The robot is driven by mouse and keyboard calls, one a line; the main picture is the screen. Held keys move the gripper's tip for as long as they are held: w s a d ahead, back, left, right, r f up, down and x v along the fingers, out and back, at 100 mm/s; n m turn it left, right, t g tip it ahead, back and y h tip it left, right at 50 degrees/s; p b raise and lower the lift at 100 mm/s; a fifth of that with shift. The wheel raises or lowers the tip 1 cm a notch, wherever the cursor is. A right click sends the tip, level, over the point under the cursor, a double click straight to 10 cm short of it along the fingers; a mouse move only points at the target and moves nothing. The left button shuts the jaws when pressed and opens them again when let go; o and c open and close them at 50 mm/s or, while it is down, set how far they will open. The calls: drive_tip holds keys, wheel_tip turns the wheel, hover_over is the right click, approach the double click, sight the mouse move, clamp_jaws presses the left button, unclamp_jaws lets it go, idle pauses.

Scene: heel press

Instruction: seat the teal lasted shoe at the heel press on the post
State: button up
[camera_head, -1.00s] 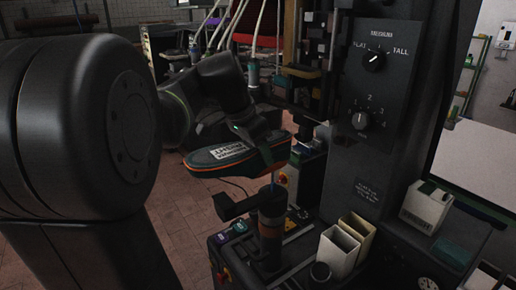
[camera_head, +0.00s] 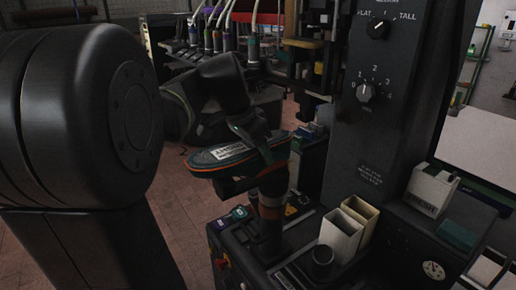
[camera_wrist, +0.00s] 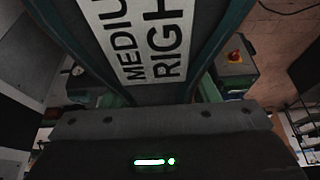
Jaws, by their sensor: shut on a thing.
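The teal lasted shoe (camera_head: 225,157) has an orange edge line and a white label, and it lies roughly level with its sole up. My gripper (camera_head: 262,146) is shut on it near its right end. In the wrist view the shoe's label (camera_wrist: 150,40) reads "MEDIU" and "RIGH" between the fingers. The dark post (camera_head: 271,212) with an orange band stands on the press base, directly below the held end of the shoe. The post's top is hidden behind the shoe, so I cannot tell whether they touch.
The press column (camera_head: 375,110) with two knobs rises right of the post. Two cream bins (camera_head: 342,233) and a dark cup (camera_head: 321,257) stand on the base to the right. A white box (camera_head: 430,190) sits further right. Open floor lies left of the base.

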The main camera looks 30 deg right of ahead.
drive_tip(key=shift+f+b, duration=0.45)
drive_tip(key=shift+f, duration=0.1)
idle(0.9)
drive_tip(key=o, duration=1.3)
drive_tip(key=shift+c, duration=0.2)
drive_tip(key=p+v, duration=0.1)
drive_tip(key=v, duration=1.3)
drive_tip(key=shift+d+f, duration=0.1)
drive_tip(key=shift+f, duration=0.1)
drive_tip(key=b+x, duration=0.1)
drive_tip(key=x, duration=1.2)
drive_tip(key=shift+d+f, duration=0.1)
drive_tip(key=shift+f, duration=0.3)
drive_tip(key=shift+r, duration=0.3)
